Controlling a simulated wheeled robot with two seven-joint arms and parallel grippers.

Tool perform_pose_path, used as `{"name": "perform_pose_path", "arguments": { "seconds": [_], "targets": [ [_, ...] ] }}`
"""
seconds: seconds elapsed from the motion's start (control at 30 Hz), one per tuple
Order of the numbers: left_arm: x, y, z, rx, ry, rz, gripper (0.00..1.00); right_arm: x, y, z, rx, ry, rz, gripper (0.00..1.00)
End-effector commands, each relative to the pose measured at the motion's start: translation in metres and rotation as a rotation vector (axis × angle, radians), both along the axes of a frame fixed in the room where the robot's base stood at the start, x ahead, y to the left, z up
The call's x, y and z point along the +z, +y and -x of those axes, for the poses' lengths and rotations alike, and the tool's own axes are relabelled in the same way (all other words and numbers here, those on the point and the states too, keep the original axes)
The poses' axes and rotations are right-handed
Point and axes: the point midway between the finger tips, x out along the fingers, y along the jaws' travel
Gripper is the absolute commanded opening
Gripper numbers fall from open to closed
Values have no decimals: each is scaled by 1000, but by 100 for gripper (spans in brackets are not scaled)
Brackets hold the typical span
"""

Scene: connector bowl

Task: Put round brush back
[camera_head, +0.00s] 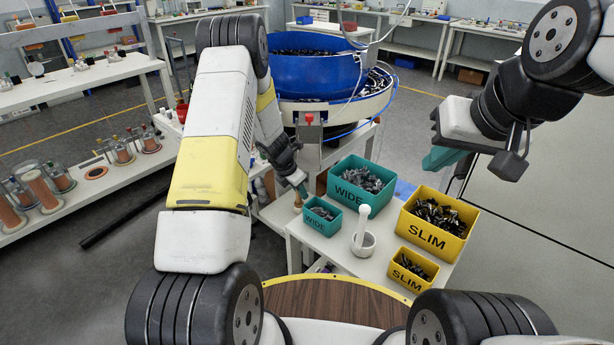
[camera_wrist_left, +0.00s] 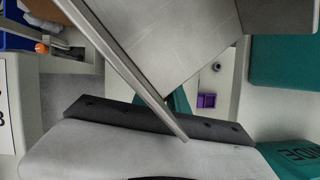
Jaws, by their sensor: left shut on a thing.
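My left gripper (camera_head: 300,190) is low beside the left edge of the white table, left of the small teal bin. It is shut on a thin tan piece, seemingly the round brush (camera_head: 298,203), which shows just below the fingertips. Most of the brush is hidden by the gripper and too small to make out. In the left wrist view the gripper's own body covers the middle, and only a bit of teal finger (camera_wrist_left: 180,101) shows. My right gripper (camera_head: 442,157) hangs above the right side, clear of the bins; its jaw gap is hidden.
The white table holds a large teal WIDE bin (camera_head: 342,197), a small teal bin (camera_head: 318,224), a white mortar and pestle (camera_head: 363,241), and yellow SLIM bins (camera_head: 428,238) (camera_head: 408,277). A blue bowl feeder (camera_head: 315,78) stands behind. A purple box (camera_wrist_left: 206,101) shows in the left wrist view.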

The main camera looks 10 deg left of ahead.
Motion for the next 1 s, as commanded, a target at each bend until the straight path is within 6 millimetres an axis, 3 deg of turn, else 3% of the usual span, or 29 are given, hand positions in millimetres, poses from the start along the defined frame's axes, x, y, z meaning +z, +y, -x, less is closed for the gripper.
{"name": "perform_pose_path", "arguments": {
  "seconds": [0.03, 0.13, 0.53, 1.0],
  "targets": [
    [-1, 0, 0, 1, 0, 0, 23, 0, 0, 0, 0, 0, 0, 0],
    [-1, 0, 0, 1, 0, 0, 40, 0, 0, 0, 0, 0, 0, 0],
    [5, 1, 1, 0, -2, -2, 40, 0, 0, 0, 0, 0, 0, 0],
    [89, 24, 26, 1, -3, 0, 40, 0, 0, 0, 0, 0, 0, 0]
  ]
}}
